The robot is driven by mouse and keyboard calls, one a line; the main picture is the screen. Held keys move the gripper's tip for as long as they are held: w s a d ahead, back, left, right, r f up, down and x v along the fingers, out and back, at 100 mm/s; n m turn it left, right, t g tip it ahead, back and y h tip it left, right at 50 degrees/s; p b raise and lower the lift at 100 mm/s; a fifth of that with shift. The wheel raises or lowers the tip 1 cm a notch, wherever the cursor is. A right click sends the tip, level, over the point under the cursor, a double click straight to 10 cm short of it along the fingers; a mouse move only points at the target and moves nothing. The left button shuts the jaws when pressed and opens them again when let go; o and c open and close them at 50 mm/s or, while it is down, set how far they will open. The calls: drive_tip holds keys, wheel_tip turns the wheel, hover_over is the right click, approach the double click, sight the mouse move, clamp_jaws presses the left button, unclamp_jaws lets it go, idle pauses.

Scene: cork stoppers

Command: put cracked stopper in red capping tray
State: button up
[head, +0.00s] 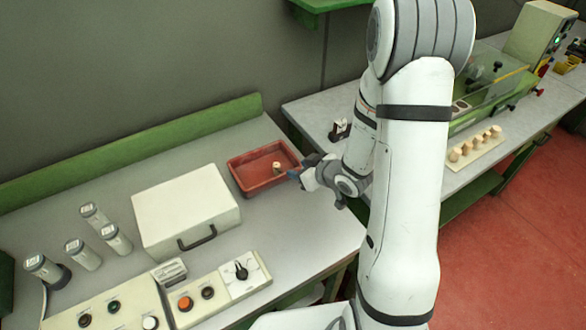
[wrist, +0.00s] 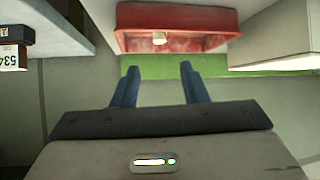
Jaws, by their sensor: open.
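The red tray (head: 240,184) sits at the right end of the near bench, below the green back rail. A small pale stopper (head: 277,167) is inside it, toward its right side; any crack is too small to tell. My gripper (head: 297,174) is at the tray's right edge, apart from the stopper. In the wrist view the two blue fingers of my gripper (wrist: 157,72) are spread with nothing between them. The red tray (wrist: 200,17) and the stopper (wrist: 159,38) show beyond the fingertips.
A white case (head: 185,208) stands left of the tray, with several capped cylinders (head: 88,255) farther left and control panels (head: 215,292) in front. On the right bench, a pale board (head: 462,168) holds several stoppers near a green machine (head: 490,95). A gap separates the benches.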

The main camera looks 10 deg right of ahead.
drive_tip(key=s+d+r+m+g+h, duration=0.1)
drive_tip(key=s+d+r+m+h, duration=0.1)
drive_tip(key=s+d+r+h, duration=0.3)
drive_tip(key=d+r+m+h, duration=0.2)
drive_tip(key=d+r, duration=0.1)
drive_tip(key=r, duration=0.5)
drive_tip(key=s+a+r+m+g, duration=0.1)
drive_tip(key=s+r, duration=0.3)
drive_tip(key=s, duration=0.5)
drive_tip(key=s+a+r+m+g+y, duration=0.1)
drive_tip(key=s+a+r+g, duration=0.2)
drive_tip(key=s, duration=0.6)
drive_tip(key=shift+r+m+g, duration=0.4)
drive_tip(key=shift+r, duration=0.05)
